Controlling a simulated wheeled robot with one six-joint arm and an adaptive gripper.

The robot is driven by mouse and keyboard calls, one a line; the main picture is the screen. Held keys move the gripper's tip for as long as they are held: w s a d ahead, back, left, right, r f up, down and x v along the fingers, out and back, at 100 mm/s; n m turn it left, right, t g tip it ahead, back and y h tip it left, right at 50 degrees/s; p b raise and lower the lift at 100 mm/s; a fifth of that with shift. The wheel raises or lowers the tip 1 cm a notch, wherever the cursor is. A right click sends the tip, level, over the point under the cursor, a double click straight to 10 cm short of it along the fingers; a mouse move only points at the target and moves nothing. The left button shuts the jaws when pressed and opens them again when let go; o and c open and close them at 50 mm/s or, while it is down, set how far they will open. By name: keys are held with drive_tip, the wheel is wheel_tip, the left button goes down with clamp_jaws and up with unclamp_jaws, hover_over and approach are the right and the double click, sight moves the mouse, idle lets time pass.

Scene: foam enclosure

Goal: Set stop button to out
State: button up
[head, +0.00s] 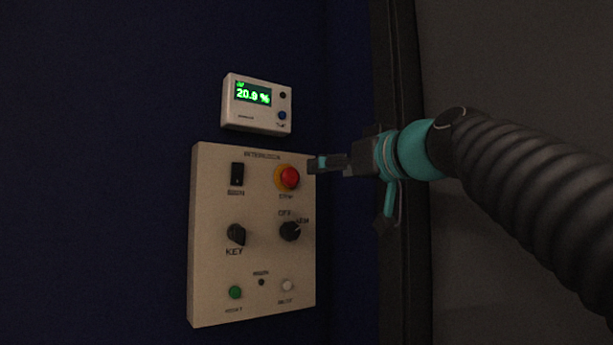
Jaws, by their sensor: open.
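The stop button (290,178) is a red mushroom knob on a yellow-orange base at the upper right of a beige control panel (210,270). Whether the knob sits in or out cannot be told from this view. My gripper (312,165) comes in from the right, with its dark fingertips just right of the red knob, close to the panel's right edge. It is open, with nothing seen between the fingers. Any gap between fingertips and knob is too small to judge.
The panel also bears a black rocker switch (237,174), a key knob (236,234), a black rotary selector (290,231), a green button (235,292) and a white button (287,286). A display box (240,113) reading 20.9 % hangs above. A dark vertical post (397,60) stands behind my gripper.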

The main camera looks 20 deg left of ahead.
sight(292, 177)
drive_tip(key=p+x, duration=0.3)
drive_tip(key=x, duration=0.9)
drive_tip(key=shift+w+a+p, duration=0.2)
drive_tip(key=shift+w+p, duration=0.05)
drive_tip(key=shift+p, duration=0.1)
drive_tip(key=shift+c, duration=0.3)
drive_tip(key=shift+f, duration=0.1)
clamp_jaws()
